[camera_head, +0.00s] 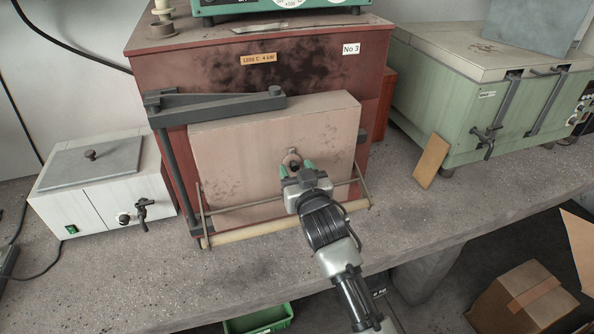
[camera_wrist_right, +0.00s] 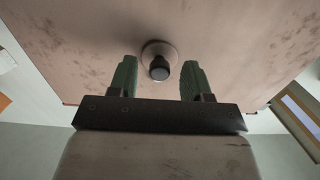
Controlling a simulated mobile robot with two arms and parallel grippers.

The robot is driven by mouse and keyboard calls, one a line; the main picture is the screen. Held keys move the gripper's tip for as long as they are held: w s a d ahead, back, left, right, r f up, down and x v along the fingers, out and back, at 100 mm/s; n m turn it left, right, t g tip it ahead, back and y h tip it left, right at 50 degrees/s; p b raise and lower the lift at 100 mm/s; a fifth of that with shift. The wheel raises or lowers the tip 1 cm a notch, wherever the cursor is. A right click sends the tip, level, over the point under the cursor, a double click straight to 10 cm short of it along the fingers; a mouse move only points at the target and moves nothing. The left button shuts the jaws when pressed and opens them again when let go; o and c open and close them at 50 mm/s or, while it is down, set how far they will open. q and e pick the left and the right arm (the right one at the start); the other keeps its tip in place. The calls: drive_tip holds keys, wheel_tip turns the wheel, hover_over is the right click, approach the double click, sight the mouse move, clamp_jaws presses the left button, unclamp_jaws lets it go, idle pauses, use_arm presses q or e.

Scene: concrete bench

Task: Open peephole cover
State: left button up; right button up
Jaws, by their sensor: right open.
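The peephole cover (camera_head: 292,160) is a small round disc with a dark knob on the pale pink door (camera_head: 235,150) of a red-brown kiln (camera_head: 300,65). In the right wrist view the cover (camera_wrist_right: 159,52) shows as a pale disc, with its dark knob (camera_wrist_right: 159,70) sticking out toward me. My right gripper (camera_head: 297,172) is in front of the cover. Its green fingers (camera_wrist_right: 159,80) are open on either side of the knob and apart from it. The fingers partly hide the cover in the head view. My left gripper is not in view.
A door bar (camera_head: 285,227) with a pale handle runs low across the kiln front. A dark hinge arm (camera_head: 215,105) crosses the upper left. A small white bath (camera_head: 105,185) stands left, a green furnace (camera_head: 465,110) right, and a tan tile (camera_head: 431,161) leans between.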

drive_tip(key=shift+c, duration=0.2)
clamp_jaws()
